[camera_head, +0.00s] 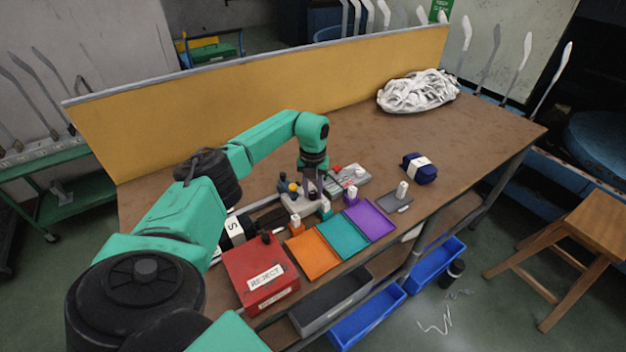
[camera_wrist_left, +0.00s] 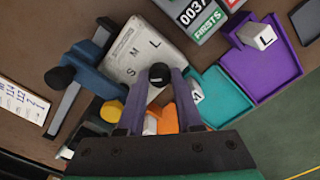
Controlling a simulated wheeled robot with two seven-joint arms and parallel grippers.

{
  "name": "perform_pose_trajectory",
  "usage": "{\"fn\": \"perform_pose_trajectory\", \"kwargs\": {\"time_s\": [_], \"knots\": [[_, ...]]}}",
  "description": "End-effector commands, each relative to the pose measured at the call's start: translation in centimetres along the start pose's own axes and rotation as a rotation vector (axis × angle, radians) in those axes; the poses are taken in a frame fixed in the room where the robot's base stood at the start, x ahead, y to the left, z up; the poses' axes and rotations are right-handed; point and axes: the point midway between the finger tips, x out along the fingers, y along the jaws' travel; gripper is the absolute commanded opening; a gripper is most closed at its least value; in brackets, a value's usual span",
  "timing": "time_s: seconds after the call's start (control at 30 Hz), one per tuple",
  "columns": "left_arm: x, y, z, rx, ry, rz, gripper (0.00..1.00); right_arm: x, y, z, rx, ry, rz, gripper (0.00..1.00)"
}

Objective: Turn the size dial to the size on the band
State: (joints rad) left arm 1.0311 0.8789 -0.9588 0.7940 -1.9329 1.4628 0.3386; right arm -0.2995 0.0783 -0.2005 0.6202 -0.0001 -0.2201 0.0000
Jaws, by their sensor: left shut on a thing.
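My left gripper (camera_head: 313,188) reaches down over the small grey machine (camera_head: 298,203) on the bench. In the left wrist view its two fingers (camera_wrist_left: 160,80) are closed around a black round knob (camera_wrist_left: 160,73), beside the pale plate (camera_wrist_left: 140,52) marked S, M and L. Which letter the dial points at cannot be told. A dark sock bundle (camera_head: 247,226) has a white band (camera_head: 232,228) reading S, near the red box. A navy bundle (camera_head: 422,175) with a white band lies farther right; its letter is too small to read. My right gripper does not show.
Orange (camera_head: 313,258), teal (camera_head: 343,237) and purple (camera_head: 371,222) trays line the front edge. A red REJECT box (camera_head: 258,268) stands left of them. A counter (camera_wrist_left: 200,15) reading FIRSTS and a blue lever (camera_wrist_left: 85,80) are near the gripper. White socks (camera_head: 415,92) lie at the back.

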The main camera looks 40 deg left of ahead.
Motion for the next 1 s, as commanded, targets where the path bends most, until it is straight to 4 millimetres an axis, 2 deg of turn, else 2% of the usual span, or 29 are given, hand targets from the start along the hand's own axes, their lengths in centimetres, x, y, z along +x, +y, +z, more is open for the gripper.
{"fn": "perform_pose_trajectory", "kwargs": {"time_s": [0.03, 0.27, 0.3, 0.37, 0.77, 0.87, 1.0], "knots": [[-0.5, 0.0, 0.4, -0.005, -0.014, -0.007, 0.00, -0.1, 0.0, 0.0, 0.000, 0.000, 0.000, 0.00], [-0.5, 0.0, 0.4, -0.004, -0.014, -0.007, 0.00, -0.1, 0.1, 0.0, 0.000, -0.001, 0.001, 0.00], [-0.5, 0.0, 0.4, -0.004, -0.014, -0.007, 0.42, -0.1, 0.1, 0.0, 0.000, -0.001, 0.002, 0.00], [-0.5, 0.0, 0.4, -0.004, -0.013, -0.006, 0.64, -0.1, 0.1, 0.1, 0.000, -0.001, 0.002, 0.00], [-0.6, 0.0, 0.2, -0.001, -0.006, -0.003, 0.64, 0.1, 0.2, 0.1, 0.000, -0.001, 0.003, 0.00], [-1.7, 0.0, 0.2, -0.001, -0.007, -0.003, 0.64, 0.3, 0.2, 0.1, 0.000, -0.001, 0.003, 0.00], [-4.5, -0.1, 0.2, 0.000, -0.010, -0.005, 0.64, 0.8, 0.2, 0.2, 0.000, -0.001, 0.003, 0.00]]}}
